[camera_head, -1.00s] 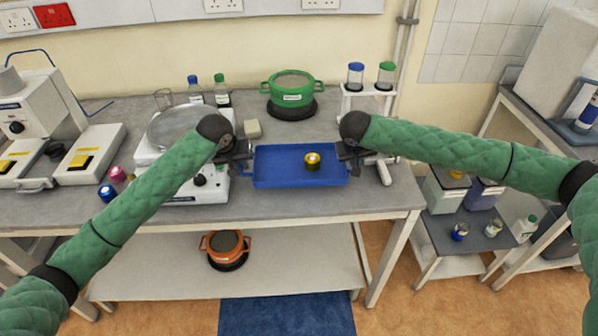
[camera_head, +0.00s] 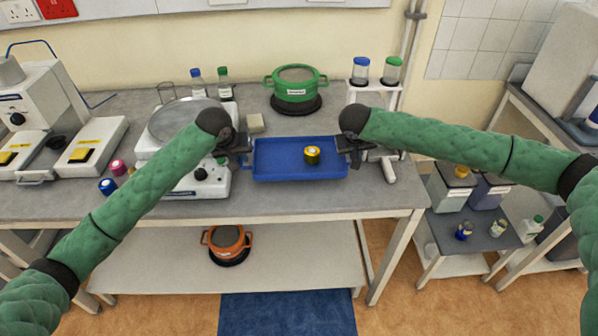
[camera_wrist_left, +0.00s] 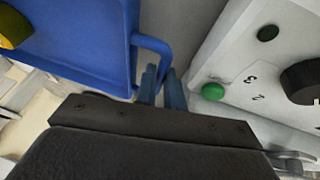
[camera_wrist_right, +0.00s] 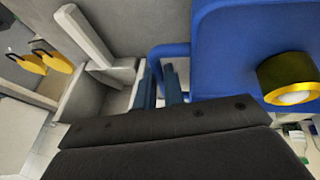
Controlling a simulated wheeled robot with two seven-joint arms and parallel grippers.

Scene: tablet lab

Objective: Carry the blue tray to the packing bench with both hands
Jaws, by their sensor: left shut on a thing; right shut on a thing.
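The blue tray (camera_head: 275,170) is level over the grey bench, with a small gold and dark cylinder (camera_head: 312,155) right of its middle. My left gripper (camera_head: 243,158) is shut on the tray's left handle; the handle (camera_wrist_left: 158,45) runs between its fingers in the left wrist view. My right gripper (camera_head: 352,152) is shut on the right handle, and that handle (camera_wrist_right: 165,50) shows in the right wrist view. The fingertips are partly hidden in the head view. I cannot tell exactly how far the tray is above the bench.
A white balance (camera_head: 185,182) stands close left of the tray. A green pot (camera_head: 297,85) is behind it, and a white stand with two jars (camera_head: 372,92) is back right. An orange pot (camera_head: 227,240) sits on the lower shelf. A low side table (camera_head: 478,228) stands at right.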

